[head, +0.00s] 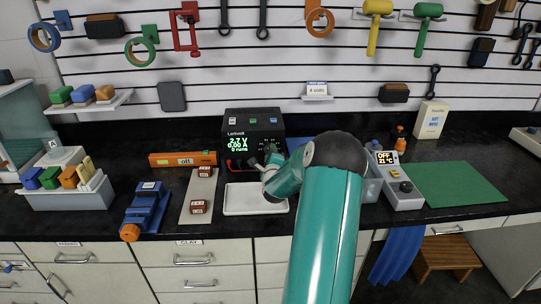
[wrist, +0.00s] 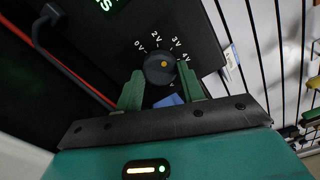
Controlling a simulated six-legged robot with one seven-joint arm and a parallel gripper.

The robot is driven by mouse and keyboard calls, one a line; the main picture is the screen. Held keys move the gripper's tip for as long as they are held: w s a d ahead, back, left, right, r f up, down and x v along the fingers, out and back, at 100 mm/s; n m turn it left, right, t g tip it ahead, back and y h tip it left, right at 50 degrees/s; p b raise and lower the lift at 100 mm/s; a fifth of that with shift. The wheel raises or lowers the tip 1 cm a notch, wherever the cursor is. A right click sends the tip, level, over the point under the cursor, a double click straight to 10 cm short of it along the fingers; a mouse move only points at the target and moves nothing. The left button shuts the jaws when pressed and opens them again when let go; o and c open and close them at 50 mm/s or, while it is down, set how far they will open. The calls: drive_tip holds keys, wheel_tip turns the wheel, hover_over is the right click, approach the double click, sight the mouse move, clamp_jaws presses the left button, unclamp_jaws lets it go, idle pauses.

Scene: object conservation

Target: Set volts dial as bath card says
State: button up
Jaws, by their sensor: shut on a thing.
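The black power supply (head: 254,140) stands at the back of the bench, its green display reading about 2.7 V and 0.00 A. Its volts dial (wrist: 158,69) is a dark round knob with a yellow dot, in a ring of white marks including 2V, 3V and 4V. My gripper (wrist: 160,75) is shut on the dial, one green finger on each side; in the head view it is at the supply's front, partly hidden by my arm. A small card (head: 317,86) on a wall ledge seems to read "4 volts"; its print is tiny.
A white tray (head: 240,209) lies below the supply. An orange level (head: 182,159) and a blue vise (head: 147,208) are to the left. A grey box with a lit display (head: 399,190) and a green mat (head: 455,190) are to the right. A red lead (wrist: 88,88) runs beside the dial.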

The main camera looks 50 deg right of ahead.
drive_tip(key=m, duration=0.5)
drive_tip(key=shift+s+f+m, duration=0.1)
drive_tip(key=shift+m, duration=2.4)
drive_tip(key=o, duration=1)
drive_tip(key=shift+c, duration=0.2)
drive_tip(key=v, duration=1.3)
drive_tip(key=shift+s+a, duration=0.25)
drive_tip(key=shift+a, duration=0.05)
